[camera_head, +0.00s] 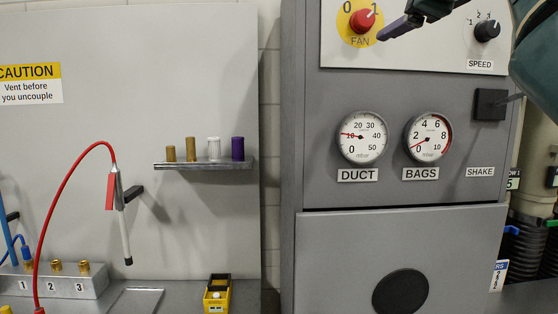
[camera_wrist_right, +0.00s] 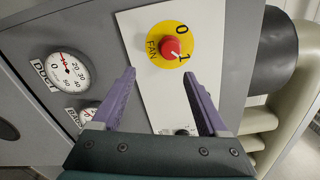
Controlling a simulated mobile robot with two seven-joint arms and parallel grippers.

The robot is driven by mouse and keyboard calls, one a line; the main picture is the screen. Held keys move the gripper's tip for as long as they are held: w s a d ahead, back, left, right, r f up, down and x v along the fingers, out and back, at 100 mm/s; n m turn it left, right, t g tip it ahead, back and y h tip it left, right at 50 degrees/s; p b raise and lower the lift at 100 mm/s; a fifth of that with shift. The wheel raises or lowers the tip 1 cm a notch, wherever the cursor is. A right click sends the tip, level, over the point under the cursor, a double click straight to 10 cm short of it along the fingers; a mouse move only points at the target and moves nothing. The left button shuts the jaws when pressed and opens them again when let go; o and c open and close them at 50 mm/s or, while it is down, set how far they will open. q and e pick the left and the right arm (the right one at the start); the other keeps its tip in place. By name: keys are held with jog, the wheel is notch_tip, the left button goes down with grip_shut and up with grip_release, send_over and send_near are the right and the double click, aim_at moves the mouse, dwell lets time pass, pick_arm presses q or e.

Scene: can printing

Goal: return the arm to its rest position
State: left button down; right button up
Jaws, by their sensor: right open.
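My right gripper (camera_head: 400,26) comes in at the top right of the head view, beside the red FAN knob (camera_head: 362,20). In the right wrist view my right gripper (camera_wrist_right: 160,78) has its two purple fingers apart with nothing between them. The red FAN knob (camera_wrist_right: 170,48) lies ahead of the fingers there, on its yellow disc, and is clear of them. In the head view the knob's white mark appears to point toward 1. My left gripper is in neither view.
The grey cabinet carries a DUCT gauge (camera_head: 362,137), a BAGS gauge (camera_head: 428,137), a black SPEED knob (camera_head: 487,30) and a black SHAKE part (camera_head: 490,104). A shelf (camera_head: 205,165) with small cylinders, a red hose (camera_head: 62,195) and a yellow device (camera_head: 217,293) are at left.

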jog(key=s+d+f+n+g+p, duration=0.1)
jog(key=s+f+n+g, duration=0.2)
jog(key=f, duration=0.5)
jog(key=s+d+f+n+g+h+p, duration=0.1)
jog(key=s+f+n+p, duration=0.1)
jog(key=s+f+n, duration=0.45)
jog(key=s+d+f+n+g+p, duration=0.1)
jog(key=s+f+g, duration=0.2)
jog(key=f, duration=0.7)
jog(key=s+a+f+n+g+p, duration=0.1)
jog(key=s+f+n+g, duration=0.1)
jog(key=s, duration=0.7)
jog(key=s+a+f+n+g+p, duration=0.1)
jog(key=s+f+n+g, duration=0.2)
jog(key=s, duration=0.7)
jog(key=s+a+f+n+g+p, duration=0.1)
jog(key=s+f+n+g+p, duration=0.1)
jog(key=s+f+n, duration=0.3)
jog(key=s+n, duration=0.2)
jog(key=s, duration=0.2)
jog(key=shift+s+f+y, duration=0.2)
jog(key=shift+y, duration=0.1)
